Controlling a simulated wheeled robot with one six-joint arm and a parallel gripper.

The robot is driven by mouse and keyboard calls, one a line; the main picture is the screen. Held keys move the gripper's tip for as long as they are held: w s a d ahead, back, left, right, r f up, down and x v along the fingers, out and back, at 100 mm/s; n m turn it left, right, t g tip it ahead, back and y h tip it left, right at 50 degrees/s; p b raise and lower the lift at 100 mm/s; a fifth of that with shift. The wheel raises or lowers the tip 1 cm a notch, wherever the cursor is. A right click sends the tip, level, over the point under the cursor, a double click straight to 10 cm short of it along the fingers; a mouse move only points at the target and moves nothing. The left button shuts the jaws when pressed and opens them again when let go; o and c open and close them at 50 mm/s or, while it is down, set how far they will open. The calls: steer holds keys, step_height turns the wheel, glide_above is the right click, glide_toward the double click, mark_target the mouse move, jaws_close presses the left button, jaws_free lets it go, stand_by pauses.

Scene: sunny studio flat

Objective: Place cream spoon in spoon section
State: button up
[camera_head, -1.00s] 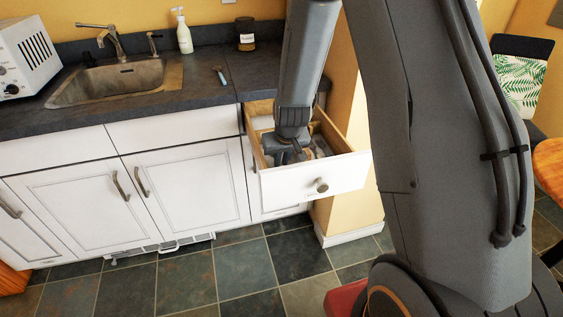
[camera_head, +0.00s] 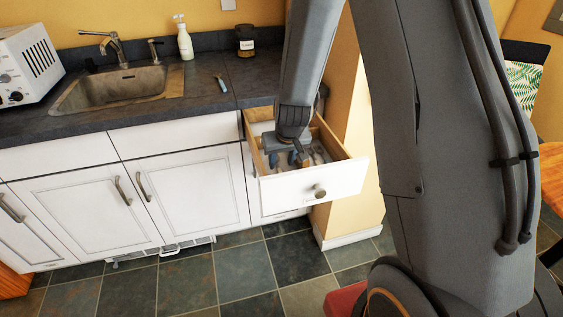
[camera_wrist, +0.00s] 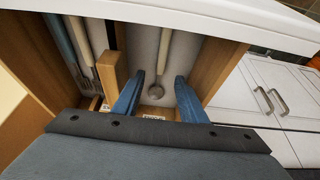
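The cream spoon (camera_wrist: 164,52) lies in a drawer section in the wrist view, its metal bowl (camera_wrist: 155,90) toward my gripper. My gripper (camera_wrist: 158,88) is open, with its blue fingers spread on either side of the spoon and apart from it. A small label (camera_wrist: 153,118) shows on the section's end, too small to read surely. In the head view my gripper (camera_head: 284,159) is down inside the open drawer (camera_head: 335,180), and the spoon cannot be made out there.
A wooden divider (camera_wrist: 109,78) separates the spoon from a section with blue-handled and cream-handled forks (camera_wrist: 80,45). A blue-handled utensil (camera_head: 222,84) lies on the dark counter (camera_head: 205,100). A jar (camera_head: 245,41) stands at the back.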

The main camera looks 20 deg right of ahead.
steer(key=shift+g, duration=0.5)
steer(key=s+r+p, duration=0.1)
steer(key=s+r, duration=0.2)
steer(key=r, duration=0.1)
steer(key=s+r+p, duration=0.2)
steer(key=s+r, duration=0.2)
steer(key=s+r+p, duration=0.2)
steer(key=s+r, duration=0.1)
steer(key=r, duration=0.2)
steer(key=shift+s+a, duration=0.4)
steer(key=s+r+g, duration=0.2)
steer(key=s+r, duration=0.2)
steer(key=s, duration=0.8)
steer(key=shift+s+d+r, duration=0.4)
steer(key=shift+d, duration=0.05)
